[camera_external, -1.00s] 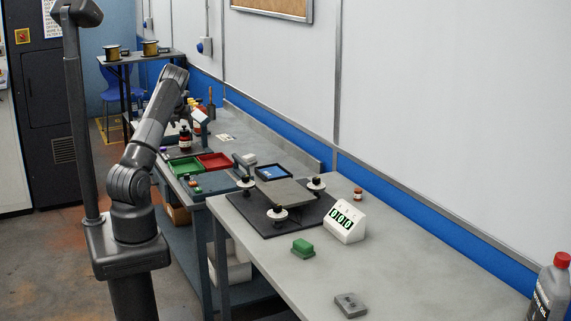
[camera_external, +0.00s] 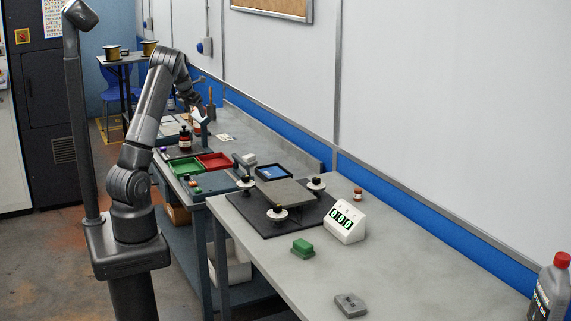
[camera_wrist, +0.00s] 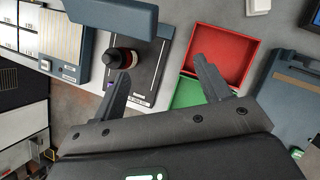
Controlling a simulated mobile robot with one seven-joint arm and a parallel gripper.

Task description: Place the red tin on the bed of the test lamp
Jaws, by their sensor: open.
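My gripper (camera_external: 205,117) is open and empty above the far bench; its fingers (camera_wrist: 164,76) are spread wide in the wrist view. Below them is a black flat bed (camera_wrist: 150,75) with a small label, under a blue-grey overhanging part (camera_wrist: 115,15); this looks like the test lamp. A dark bottle (camera_wrist: 122,57) with a red and white label stands on that bed, near the left finger; it also shows in the external view (camera_external: 185,138). A small red-brown container (camera_external: 357,194) stands on the near bench by the wall. I cannot tell for certain which thing is the red tin.
A red tray (camera_wrist: 222,55) and a green tray (camera_wrist: 188,93) lie right of the bed. A black plate (camera_external: 240,207) with a raised platform and a white counter box (camera_external: 345,222) occupy the near bench. A green block (camera_external: 302,247) sits nearer, with clear bench around it.

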